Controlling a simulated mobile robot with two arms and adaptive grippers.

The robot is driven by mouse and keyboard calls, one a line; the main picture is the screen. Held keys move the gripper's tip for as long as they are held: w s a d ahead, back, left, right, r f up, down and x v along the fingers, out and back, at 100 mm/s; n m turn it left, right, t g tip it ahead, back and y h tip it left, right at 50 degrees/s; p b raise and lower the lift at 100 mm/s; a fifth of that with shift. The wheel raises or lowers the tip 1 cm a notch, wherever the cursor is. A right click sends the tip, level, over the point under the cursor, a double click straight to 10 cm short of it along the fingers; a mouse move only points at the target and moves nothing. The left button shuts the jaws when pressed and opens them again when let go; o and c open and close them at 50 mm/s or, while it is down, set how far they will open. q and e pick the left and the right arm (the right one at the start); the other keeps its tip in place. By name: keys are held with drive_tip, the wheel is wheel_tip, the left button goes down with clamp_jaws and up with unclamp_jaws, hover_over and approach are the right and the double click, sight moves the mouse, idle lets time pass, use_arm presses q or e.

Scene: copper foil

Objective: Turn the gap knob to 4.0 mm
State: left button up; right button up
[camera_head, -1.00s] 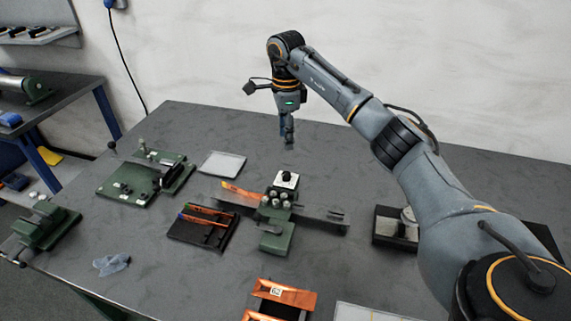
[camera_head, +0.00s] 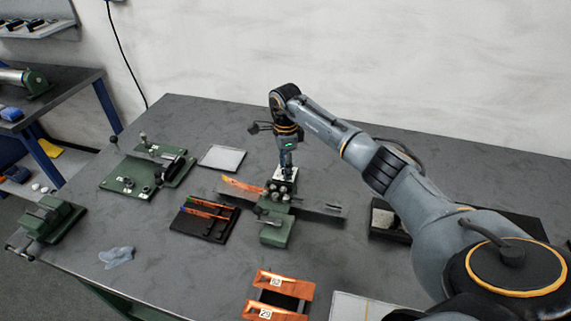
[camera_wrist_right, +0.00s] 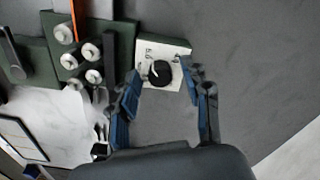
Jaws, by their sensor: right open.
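The gap knob (camera_wrist_right: 160,72) is a black round knob with a white pointer mark on a pale dial plate (camera_wrist_right: 178,48) in the right wrist view. The plate sits on the green roller machine (camera_head: 276,233) in the middle of the table. My right gripper (camera_wrist_right: 160,84) is open, with its blue-padded fingers on either side of the knob; I cannot tell whether they touch it. In the head view my right gripper (camera_head: 286,166) points down over the dial plate and hides the knob. Several pale round rollers or studs (camera_wrist_right: 88,54) show beside the plate. My left gripper is not in view.
A black tray with orange strips (camera_head: 205,222) stands left of the machine. A green fixture (camera_head: 130,178) and white sheet (camera_head: 222,157) lie further left. Orange numbered blocks (camera_head: 283,281) are in front. A dark box (camera_head: 383,217) stands right. A blue-grey cloth (camera_head: 117,256) lies front left.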

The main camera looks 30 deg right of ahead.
clamp_jaws()
drive_tip(key=m, duration=0.4)
drive_tip(key=shift+m+b, duration=0.3)
drive_tip(key=shift+b, duration=0.1)
drive_tip(key=m, duration=0.4)
drive_tip(key=shift+r, duration=0.1)
drive_tip(key=m, duration=0.5)
drive_tip(key=shift+w+m+p, duration=0.1)
drive_tip(key=shift+m+p, duration=0.35)
drive_tip(key=shift+m, duration=1.65)
